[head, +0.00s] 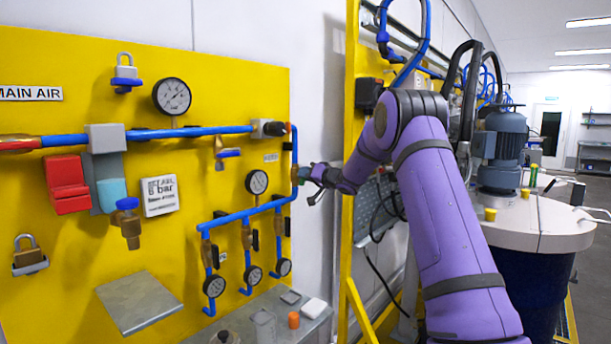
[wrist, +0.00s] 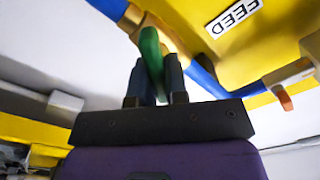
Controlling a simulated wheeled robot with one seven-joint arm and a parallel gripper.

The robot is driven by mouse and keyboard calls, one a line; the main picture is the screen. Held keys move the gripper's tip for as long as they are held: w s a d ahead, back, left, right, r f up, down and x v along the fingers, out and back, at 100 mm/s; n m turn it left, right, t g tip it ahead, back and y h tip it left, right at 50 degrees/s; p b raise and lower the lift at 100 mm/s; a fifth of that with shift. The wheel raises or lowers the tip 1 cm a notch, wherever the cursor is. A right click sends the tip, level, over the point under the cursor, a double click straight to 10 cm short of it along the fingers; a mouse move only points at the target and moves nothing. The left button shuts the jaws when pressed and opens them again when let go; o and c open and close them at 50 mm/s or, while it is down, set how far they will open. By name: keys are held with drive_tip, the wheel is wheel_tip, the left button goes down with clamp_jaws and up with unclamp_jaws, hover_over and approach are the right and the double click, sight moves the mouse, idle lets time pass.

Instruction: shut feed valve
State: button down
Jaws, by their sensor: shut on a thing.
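The feed valve shows in the wrist view as a brass body (wrist: 172,38) on a blue pipe, with a green lever (wrist: 150,50) beside it. A yellow plate with a FEED label (wrist: 235,17) is next to it. My gripper (wrist: 156,68) has its two dark fingers closed on the green lever. In the head view my gripper (head: 312,173) is at the right edge of the yellow panel, at the vertical blue pipe. The valve is small and partly hidden there, so its lever angle is hard to read.
The yellow panel (head: 90,220) carries blue pipes, several gauges, a red block (head: 67,184) and padlocks (head: 30,256). A grey shelf (head: 255,320) is below. A yellow post (head: 349,150) stands close to my arm. A drum with a motor (head: 500,150) is at right.

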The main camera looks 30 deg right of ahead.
drive_tip(key=m, duration=0.5)
drive_tip(key=shift+d+f+m, duration=0.2)
drive_tip(key=shift+d+m, duration=0.05)
drive_tip(key=shift+m, duration=0.15)
drive_tip(key=m, duration=0.4)
drive_tip(key=shift+w+f+m, duration=0.1)
drive_tip(key=shift+f+m, duration=0.15)
drive_tip(key=shift+m, duration=0.15)
drive_tip(key=c, duration=1.1)
unclamp_jaws()
drive_tip(key=shift+c, duration=0.2)
drive_tip(key=v, duration=1)
drive_tip(key=shift+s, duration=0.4)
drive_tip(key=shift+d, duration=0.2)
